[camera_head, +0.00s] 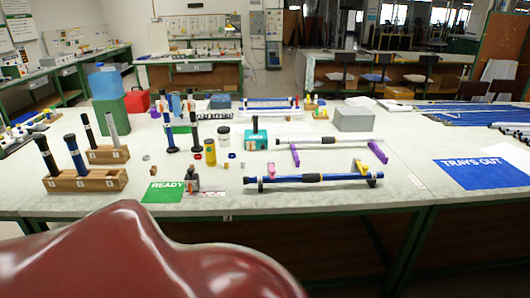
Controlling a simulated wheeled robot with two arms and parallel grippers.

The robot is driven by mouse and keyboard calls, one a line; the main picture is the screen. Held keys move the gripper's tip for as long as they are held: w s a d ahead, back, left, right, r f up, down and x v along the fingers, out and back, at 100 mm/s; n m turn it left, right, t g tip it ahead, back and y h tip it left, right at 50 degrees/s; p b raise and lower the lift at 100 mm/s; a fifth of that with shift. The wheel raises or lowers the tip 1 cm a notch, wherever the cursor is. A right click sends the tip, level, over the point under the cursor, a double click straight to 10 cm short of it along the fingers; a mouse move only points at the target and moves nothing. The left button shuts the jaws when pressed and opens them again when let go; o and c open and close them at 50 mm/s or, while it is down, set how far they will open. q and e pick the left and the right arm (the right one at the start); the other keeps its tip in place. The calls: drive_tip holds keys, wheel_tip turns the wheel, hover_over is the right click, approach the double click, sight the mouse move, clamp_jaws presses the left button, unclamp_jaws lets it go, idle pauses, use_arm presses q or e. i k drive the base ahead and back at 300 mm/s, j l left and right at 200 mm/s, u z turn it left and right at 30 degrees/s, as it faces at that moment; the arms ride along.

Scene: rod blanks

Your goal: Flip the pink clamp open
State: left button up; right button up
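The pink clamp (271,170) is small and stands at the left end of a blue rod (335,177) on the table. Whether its flap is open or shut is too small to tell. The rod has a black middle band and lies level on low supports. A yellow clamp (361,167) sits near its right end and looks raised. Neither of my grippers shows in the head view.
Behind is a silver rod (345,141) with purple clamps (294,154) at its ends. A green READY mat (164,192) and small dark device (194,183) lie left. A blue TRAYS OUT mat (484,173) lies right. The table's (400,195) front right is clear.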

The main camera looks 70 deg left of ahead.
sight(273, 171)
drive_tip(key=u, duration=1.75)
